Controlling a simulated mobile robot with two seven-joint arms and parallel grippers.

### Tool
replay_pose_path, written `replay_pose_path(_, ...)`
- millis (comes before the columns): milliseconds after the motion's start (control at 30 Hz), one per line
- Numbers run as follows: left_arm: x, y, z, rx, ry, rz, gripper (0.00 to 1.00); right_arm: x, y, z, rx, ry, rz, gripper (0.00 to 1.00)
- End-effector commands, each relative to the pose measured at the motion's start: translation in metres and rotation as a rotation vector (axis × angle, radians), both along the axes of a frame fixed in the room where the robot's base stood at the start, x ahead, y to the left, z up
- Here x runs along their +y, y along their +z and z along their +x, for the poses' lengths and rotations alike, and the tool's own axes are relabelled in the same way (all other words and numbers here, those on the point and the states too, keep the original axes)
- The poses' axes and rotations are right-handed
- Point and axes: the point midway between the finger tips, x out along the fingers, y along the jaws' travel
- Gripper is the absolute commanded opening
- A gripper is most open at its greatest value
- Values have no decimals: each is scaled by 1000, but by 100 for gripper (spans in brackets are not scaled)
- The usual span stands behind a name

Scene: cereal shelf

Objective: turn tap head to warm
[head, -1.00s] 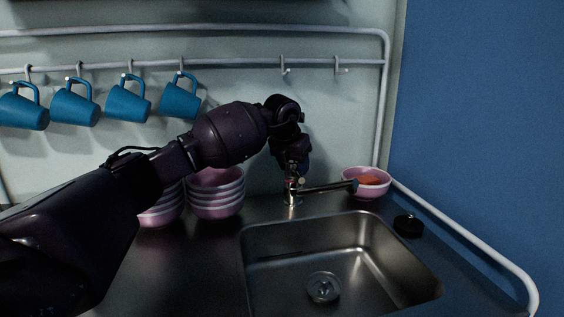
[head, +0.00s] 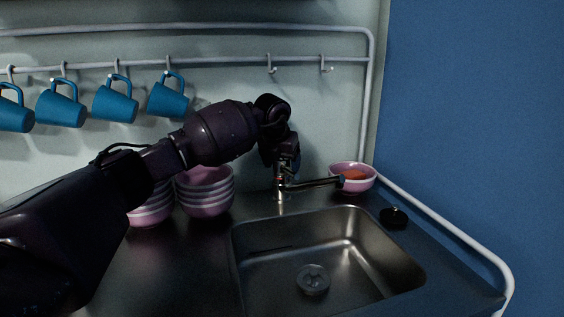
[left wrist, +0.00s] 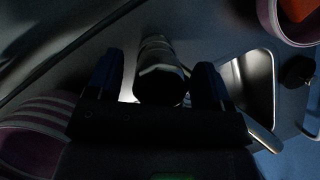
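The metal tap (head: 281,196) stands behind the sink, its spout (head: 318,184) pointing right towards a pink bowl. My left gripper (head: 285,172) hangs over the top of the tap and hides most of its head in the head view. In the left wrist view the tap head (left wrist: 160,72) lies between the two dark fingers of my left gripper (left wrist: 158,85). The fingers are apart, with a visible gap on the left side; contact on the right side is unclear. My right gripper is not in view.
The steel sink (head: 375,245) lies in front of the tap. Stacked pink bowls (head: 205,190) stand to the left, and a pink bowl (head: 352,184) with something orange stands to the right. A black stopper (head: 394,217) lies beside the sink. Blue mugs (head: 115,104) hang behind.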

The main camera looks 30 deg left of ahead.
Motion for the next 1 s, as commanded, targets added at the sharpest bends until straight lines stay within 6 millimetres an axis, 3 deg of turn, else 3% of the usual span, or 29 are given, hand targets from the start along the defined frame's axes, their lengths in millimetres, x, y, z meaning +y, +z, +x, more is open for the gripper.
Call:
replay_pose_path(367, 0, 6, -1, -5, 0, 0, 75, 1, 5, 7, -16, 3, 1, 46)
replay_pose_path(800, -4, 62, -22, -11, 0, 0, 75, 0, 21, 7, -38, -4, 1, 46)
replay_pose_path(1000, -6, 72, -28, -4, 0, 0, 75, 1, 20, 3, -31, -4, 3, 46)
